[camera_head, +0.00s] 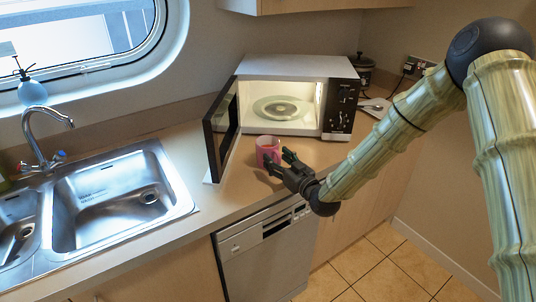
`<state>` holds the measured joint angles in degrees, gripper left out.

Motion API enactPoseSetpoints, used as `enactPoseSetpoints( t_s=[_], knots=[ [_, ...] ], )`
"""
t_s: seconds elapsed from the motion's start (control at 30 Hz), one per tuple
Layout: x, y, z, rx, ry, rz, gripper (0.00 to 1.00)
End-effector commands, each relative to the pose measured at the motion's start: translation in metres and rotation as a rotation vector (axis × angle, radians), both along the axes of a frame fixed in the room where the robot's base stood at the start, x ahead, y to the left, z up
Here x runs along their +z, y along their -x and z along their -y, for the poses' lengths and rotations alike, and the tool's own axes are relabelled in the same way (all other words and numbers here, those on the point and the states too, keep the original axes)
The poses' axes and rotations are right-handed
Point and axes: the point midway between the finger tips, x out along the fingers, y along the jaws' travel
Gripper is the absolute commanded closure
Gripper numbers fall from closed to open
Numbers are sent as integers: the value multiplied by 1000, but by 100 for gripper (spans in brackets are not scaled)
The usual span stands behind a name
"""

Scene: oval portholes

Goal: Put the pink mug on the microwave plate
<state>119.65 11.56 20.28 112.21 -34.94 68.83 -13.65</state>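The pink mug (267,147) stands upright on the counter in front of the open microwave (290,67). The round microwave plate (282,108) lies bare inside the lit microwave. My gripper (278,160) is at the mug's near right side, low over the counter. Its two dark fingers are spread apart and point toward the mug. They overlap the mug's lower right edge in the picture; I cannot tell whether they touch it. No handle shows clearly on the mug.
The microwave door (221,130) stands open on the left, close to the mug. A metal sink (120,195) with a tap (40,135) is further left. A dark pot (362,68) stands behind the microwave's right side. A dishwasher (268,255) is below the counter.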

Motion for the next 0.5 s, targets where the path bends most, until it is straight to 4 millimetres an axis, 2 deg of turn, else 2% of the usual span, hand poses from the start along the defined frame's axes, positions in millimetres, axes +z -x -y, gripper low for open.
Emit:
enactPoseSetpoints(
  t_s=[0.03, 0.3, 0.5],
  knots=[
    [0, 0, 0, 0, 0, 0, 53],
    [0, 0, 0, 0, 0, 0, 100],
    [0, 0, 0, 0, 0, 0, 100]
  ],
)
